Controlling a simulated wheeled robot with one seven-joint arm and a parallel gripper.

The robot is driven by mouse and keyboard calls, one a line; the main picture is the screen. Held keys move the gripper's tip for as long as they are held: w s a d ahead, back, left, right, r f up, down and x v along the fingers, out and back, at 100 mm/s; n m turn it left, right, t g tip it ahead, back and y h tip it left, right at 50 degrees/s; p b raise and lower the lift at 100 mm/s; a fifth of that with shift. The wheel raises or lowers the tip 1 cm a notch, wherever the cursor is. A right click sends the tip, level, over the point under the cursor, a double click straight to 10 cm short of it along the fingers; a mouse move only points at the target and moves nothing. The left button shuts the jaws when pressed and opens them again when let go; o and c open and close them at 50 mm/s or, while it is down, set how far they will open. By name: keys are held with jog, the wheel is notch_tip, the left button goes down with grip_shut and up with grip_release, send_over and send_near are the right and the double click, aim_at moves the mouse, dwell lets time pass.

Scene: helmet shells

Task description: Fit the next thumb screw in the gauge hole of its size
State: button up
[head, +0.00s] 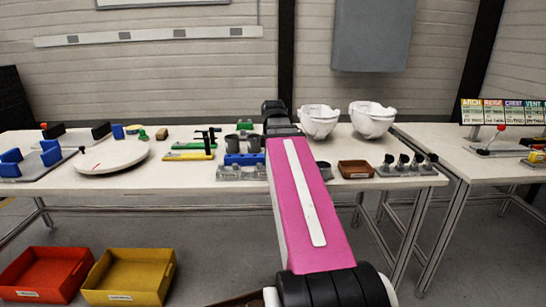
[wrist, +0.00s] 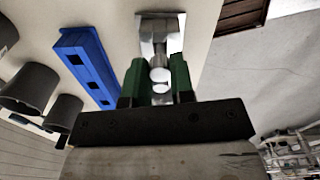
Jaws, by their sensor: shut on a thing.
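In the wrist view my gripper (wrist: 158,82) has its green fingers closed on a pale, rounded metal piece (wrist: 160,75) that looks like a thumb screw. Its shank is hidden. A bright grey metal block (wrist: 147,24) lies just beyond the fingertips, overlapping the held piece in the picture; I cannot tell whether they touch or which hole is there. In the head view my pink arm hides the gripper and the held piece. A low grey block (head: 240,173), possibly the gauge, sits at the table's front edge. Several knobbed pieces stand in a grey rack (head: 403,171) on the right.
A blue block with square openings (wrist: 88,65) and dark grey cups (wrist: 31,88) lie left of my gripper. In the head view a brown tray (head: 355,169) is right of my arm, with white helmet shells (head: 372,119) behind. The table edge is close.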

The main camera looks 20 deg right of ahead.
jog(key=shift+f, duration=1.05)
dwell(0.8)
jog(key=o, duration=0.9)
jog(key=shift+o, duration=0.2)
jog(key=shift+s+r, duration=0.1)
jog(key=shift+r, duration=5.3)
